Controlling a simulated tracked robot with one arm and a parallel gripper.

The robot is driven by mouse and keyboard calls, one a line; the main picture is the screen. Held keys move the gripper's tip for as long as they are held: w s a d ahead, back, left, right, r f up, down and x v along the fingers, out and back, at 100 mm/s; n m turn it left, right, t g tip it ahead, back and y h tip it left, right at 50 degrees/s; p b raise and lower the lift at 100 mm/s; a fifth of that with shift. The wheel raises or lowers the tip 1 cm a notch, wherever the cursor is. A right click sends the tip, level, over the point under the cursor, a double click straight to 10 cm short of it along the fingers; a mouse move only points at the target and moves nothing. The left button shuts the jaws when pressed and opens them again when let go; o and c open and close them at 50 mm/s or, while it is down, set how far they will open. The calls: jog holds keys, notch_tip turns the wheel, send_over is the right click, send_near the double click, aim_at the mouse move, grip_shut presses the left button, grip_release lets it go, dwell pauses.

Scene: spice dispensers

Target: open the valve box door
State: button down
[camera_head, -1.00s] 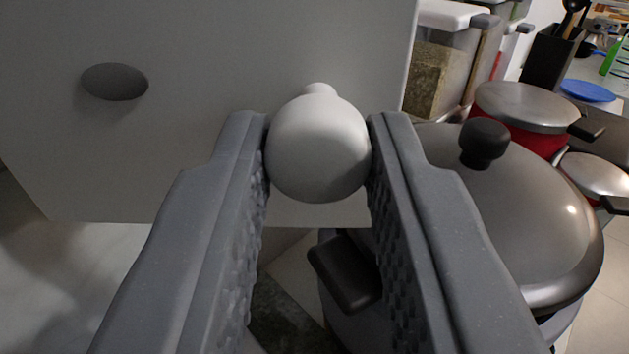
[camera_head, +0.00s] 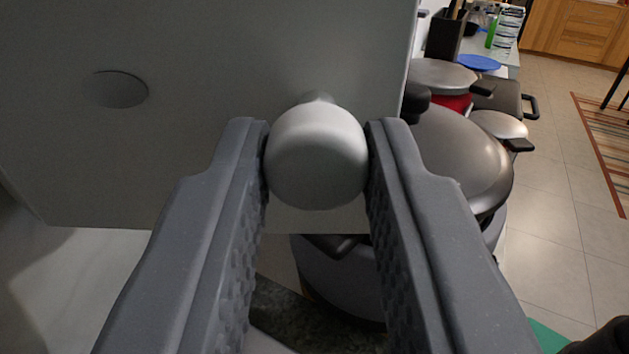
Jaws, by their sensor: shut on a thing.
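The valve box door (camera_head: 220,50) is a flat grey panel filling the upper left of the view. A round pale knob (camera_head: 316,160) stands out from it near its right edge. My gripper (camera_head: 317,155) is shut on the knob, one finger on each side. A dark oval mark or recess (camera_head: 118,89) shows on the panel to the left. The door's hinge and the inside of the box are not in view.
A large lidded pot (camera_head: 465,155) stands right of the door, partly hidden by it and my right finger. Behind it are a red pot (camera_head: 453,102), more cookware and a blue plate (camera_head: 479,63). Tiled floor (camera_head: 560,190) lies open at the right.

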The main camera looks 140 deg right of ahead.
jog(key=shift+w+r, duration=0.15)
jog(key=shift+w, duration=0.1)
dwell(0.3)
jog(key=c, duration=1.4)
grip_release()
jog(key=shift+o, duration=0.8)
jog(key=shift+a, duration=0.1)
